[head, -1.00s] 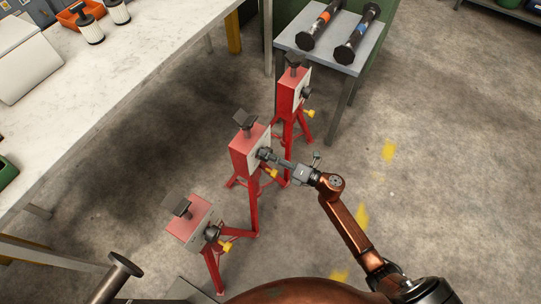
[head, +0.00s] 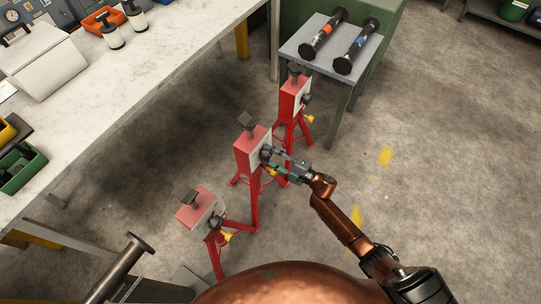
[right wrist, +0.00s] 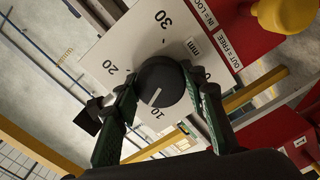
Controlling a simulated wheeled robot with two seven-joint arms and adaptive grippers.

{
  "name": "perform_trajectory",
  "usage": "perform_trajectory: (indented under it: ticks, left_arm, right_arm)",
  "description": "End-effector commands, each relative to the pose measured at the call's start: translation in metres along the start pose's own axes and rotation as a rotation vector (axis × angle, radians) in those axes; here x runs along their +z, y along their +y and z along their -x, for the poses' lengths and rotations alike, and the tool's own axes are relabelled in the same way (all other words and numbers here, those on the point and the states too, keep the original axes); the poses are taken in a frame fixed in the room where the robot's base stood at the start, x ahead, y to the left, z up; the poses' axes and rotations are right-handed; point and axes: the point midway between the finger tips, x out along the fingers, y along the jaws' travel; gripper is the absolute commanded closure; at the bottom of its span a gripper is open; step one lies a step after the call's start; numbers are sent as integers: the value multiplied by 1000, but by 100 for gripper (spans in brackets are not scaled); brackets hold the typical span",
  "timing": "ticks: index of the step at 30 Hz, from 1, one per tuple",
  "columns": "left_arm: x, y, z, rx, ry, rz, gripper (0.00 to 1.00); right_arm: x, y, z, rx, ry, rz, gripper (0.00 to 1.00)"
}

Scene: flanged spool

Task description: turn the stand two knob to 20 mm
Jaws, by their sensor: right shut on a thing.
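The middle red stand (head: 246,152), which I take as stand two, has a white dial plate with a dark round knob (head: 265,152) on its side. My right gripper (head: 272,157) is shut on this knob. In the right wrist view the fingers sit on both sides of the knob (right wrist: 165,78). The dial plate (right wrist: 150,40) there shows 10, 20, 30 and mm. The white line on the knob points close to the 10. My left gripper is not in view.
A yellow pull knob (right wrist: 285,14) sits by the "IN = LOCK, OUT = FREE" label. Red stands stand nearer (head: 196,212) and farther (head: 293,95). A grey table (head: 300,50) bears two flanged spools. A dark flanged bar (head: 120,265) is lower left. Floor at right is clear.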

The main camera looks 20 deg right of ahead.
Motion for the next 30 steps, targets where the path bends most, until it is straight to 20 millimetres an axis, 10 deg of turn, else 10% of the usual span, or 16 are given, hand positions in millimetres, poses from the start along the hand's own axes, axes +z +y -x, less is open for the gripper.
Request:
perform_trajectory:
  ticks: [30]
  left_arm:
    - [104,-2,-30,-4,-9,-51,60]
  right_arm:
    - [3,4,1,5,-4,-931,86]
